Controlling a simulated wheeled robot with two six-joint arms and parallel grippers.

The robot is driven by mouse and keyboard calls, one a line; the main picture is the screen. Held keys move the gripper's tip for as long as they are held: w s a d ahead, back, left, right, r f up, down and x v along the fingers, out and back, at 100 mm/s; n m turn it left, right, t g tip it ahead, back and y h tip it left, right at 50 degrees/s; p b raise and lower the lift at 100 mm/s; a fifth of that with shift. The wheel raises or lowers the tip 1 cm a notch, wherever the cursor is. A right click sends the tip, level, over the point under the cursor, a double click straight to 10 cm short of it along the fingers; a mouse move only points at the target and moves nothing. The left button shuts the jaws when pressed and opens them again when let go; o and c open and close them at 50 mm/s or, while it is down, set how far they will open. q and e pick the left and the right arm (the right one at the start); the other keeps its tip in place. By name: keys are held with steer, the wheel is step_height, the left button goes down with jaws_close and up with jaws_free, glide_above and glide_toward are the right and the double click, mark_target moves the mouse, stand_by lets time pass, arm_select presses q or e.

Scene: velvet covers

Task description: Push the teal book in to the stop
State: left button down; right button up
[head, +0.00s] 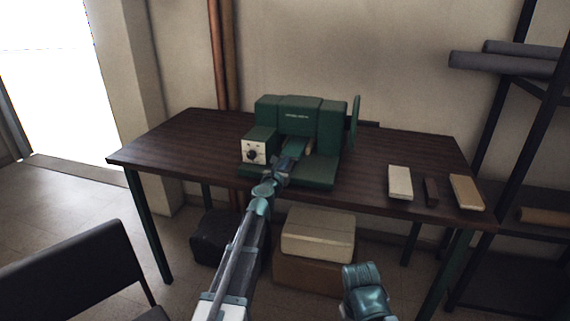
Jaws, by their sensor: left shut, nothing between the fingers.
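A dark green machine (300,113) stands on the dark wooden table, with a flat bed at its front. A teal book (296,145) lies in the machine's middle opening, its near part showing. My left gripper (287,162) is shut and empty, right at the near end of the book; I cannot tell whether it touches. My left arm hides part of the bed and perhaps part of the book. The stop inside the machine is hidden. My right gripper is not in view; only a teal part of my right arm shows at the bottom.
A pale control box with a dark knob (253,153) sits left of the opening. A cream block (400,183), a dark narrow block (431,192) and a tan block (467,192) lie on the table's right. The table's left (180,140) is clear. A chair (75,268) stands front left.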

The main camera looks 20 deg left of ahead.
arm_select(q)
steer(key=s, duration=1.4)
steer(key=shift+a, duration=0.25)
